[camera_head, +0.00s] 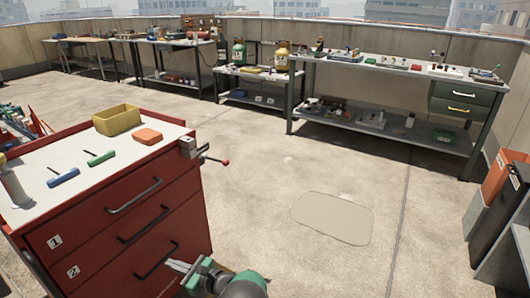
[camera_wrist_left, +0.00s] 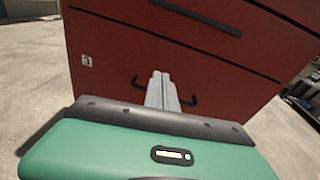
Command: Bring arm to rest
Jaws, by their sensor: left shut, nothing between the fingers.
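My left gripper (camera_head: 182,268) is at the bottom of the head view, low in front of the red tool cabinet (camera_head: 135,225). In the left wrist view its two grey fingers (camera_wrist_left: 161,82) are together, with nothing between them. They point at the red cabinet front (camera_wrist_left: 110,55), and a dark drawer handle (camera_wrist_left: 191,101) shows partly behind them. I cannot tell how wide the gap to the cabinet is. My right gripper is in neither view.
The cabinet top holds a yellow bin (camera_head: 117,120), an orange block (camera_head: 148,136), and blue (camera_head: 63,177) and green (camera_head: 101,158) tools. A vise (camera_head: 190,148) sits at its corner. Workbenches (camera_head: 330,118) line the wall. Open concrete floor (camera_head: 255,180) lies right of the cabinet.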

